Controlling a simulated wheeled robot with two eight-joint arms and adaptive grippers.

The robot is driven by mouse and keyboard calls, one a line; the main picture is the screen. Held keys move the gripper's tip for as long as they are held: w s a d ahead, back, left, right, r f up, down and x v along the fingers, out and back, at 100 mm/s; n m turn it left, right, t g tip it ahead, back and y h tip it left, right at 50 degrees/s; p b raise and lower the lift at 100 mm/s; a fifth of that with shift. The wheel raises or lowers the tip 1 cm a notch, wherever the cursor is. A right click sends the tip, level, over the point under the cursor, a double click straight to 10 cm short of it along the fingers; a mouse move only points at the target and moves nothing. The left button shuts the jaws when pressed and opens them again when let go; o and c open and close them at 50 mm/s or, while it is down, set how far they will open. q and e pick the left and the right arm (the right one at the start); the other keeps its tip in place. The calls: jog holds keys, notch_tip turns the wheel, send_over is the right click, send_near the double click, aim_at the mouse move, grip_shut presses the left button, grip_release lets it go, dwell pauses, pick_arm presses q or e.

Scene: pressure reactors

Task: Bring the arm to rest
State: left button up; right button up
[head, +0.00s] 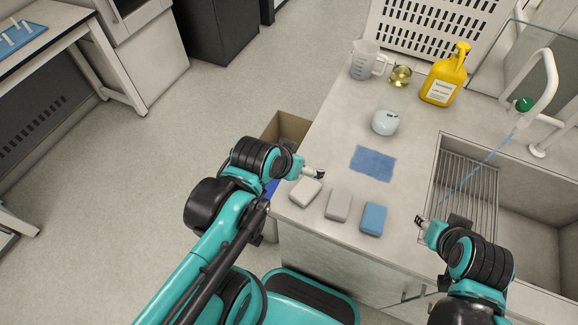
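My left arm comes in from the lower left, and its gripper (318,174) hangs at the left edge of the counter, just above and beside a white block (305,192). I cannot tell whether its fingers are apart; nothing is visible in them. My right gripper (421,221) is at the front of the counter, between a blue block (373,219) and the sink (468,185). Its fingers are small and partly hidden, so its opening is unclear, and I see no object held in it.
A grey block (338,205) lies between the white and blue ones. A blue cloth (373,163), a flask (385,122), a measuring jug (366,60) and a yellow bottle (445,75) are on the counter. A faucet (541,90) stands by the sink. An open cardboard box (288,126) stands left of the counter.

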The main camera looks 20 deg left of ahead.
pick_arm(q)
jog(key=shift+s+a+f+n+y, duration=0.2)
jog(key=shift+s+a+n+y, duration=0.2)
jog(key=shift+s+a, duration=0.5)
jog(key=shift+s+d, duration=0.1)
jog(key=shift+d, duration=0.1)
dwell(1.6)
